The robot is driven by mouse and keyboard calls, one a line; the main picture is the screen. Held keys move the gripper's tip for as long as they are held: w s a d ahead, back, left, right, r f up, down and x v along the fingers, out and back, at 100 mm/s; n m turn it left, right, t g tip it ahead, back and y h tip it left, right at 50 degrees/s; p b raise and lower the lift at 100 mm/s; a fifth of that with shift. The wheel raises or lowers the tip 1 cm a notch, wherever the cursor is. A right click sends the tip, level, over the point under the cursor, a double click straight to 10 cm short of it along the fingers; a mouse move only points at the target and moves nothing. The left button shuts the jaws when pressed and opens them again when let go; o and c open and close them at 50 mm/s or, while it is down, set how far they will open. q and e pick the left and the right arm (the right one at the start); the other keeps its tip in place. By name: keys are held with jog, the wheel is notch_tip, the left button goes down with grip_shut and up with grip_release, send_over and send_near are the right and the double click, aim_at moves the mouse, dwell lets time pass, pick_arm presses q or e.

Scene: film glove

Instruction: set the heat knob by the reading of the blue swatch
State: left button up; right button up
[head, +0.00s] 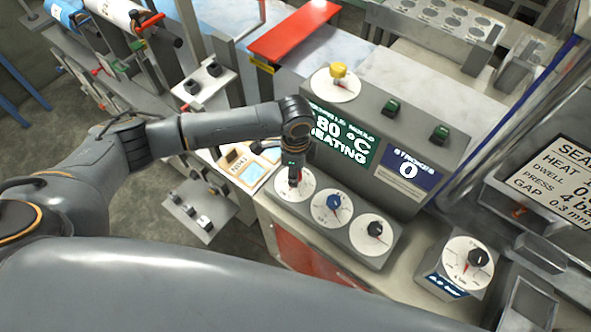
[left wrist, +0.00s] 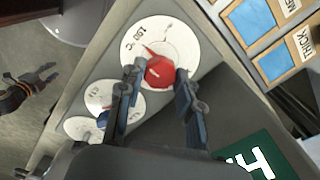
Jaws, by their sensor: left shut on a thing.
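The red knob (left wrist: 165,72) sits on a white dial (left wrist: 180,38) marked in °C, at the top of the left wrist view. My left gripper (left wrist: 155,78) is shut on this red knob, one finger on each side. In the head view my left gripper (head: 293,178) comes down onto the leftmost dial (head: 290,195) and mostly hides the knob. A green display (head: 342,135) reads "80 °C" and "HEATING"; its left edge is partly covered. Framed bluish panels (left wrist: 254,18) lie beside the dial; which is the blue swatch is unclear. A dark arm part (left wrist: 22,92) may be my right gripper.
A blue knob (head: 333,202) and a black knob (head: 375,229) stand on neighbouring dials. A yellow knob (head: 338,70) is on top of the console. A strokes display (head: 408,170) reads 0. A separate dial box (head: 466,260) stands to the right.

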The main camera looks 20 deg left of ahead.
pick_arm(q)
jog(key=o, duration=1.2)
jog(key=shift+c, duration=0.2)
jog(key=shift+r, duration=0.15)
notch_tip(320, 180, up, 12)
jog(key=shift+f, duration=0.25)
